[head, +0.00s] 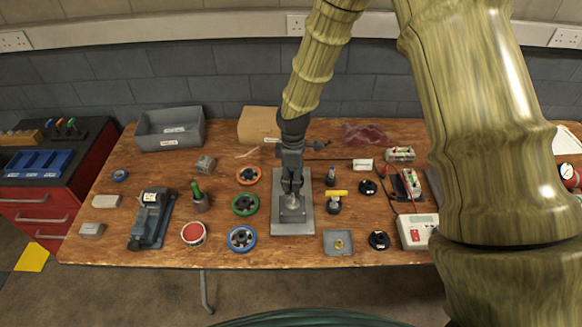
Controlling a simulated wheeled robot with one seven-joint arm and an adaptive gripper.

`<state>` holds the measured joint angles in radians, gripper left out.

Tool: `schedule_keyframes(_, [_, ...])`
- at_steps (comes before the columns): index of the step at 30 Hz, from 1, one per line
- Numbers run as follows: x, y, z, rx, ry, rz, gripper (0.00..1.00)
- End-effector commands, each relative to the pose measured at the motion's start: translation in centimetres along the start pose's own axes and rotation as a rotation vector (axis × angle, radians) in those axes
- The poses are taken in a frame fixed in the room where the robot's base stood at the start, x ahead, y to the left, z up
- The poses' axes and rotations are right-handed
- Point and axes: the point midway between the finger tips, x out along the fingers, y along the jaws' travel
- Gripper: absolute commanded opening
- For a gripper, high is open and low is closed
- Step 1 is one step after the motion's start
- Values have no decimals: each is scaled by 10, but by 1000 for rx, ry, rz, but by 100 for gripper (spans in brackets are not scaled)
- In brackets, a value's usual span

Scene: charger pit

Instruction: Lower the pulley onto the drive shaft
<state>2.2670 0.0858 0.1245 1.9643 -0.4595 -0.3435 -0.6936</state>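Three spoked wheels that look like pulleys lie in a column on the wooden bench: an orange pulley (248,168), a green pulley (237,212) and a blue pulley (230,238). To their right is a grey base plate (293,229) with a round silver fitting (293,203) on it, which may hold the drive shaft. My gripper (292,190) points down directly above this fitting. The fingers look close together, but they are small and dark. I cannot tell whether they hold anything, and they hide part of the fitting.
Left of the pulleys are a red-topped tin (194,234), a green-handled tool (198,197) and a blue-grey device (151,219). A grey bin (171,137) stands behind.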

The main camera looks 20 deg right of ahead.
Motion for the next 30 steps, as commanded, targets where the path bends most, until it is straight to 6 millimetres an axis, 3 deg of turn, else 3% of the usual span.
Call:
schedule_keyframes(18, [39, 0, 1, 4, 0, 0, 28])
schedule_keyframes(30, [46, 0, 1, 4, 0, 1, 28])
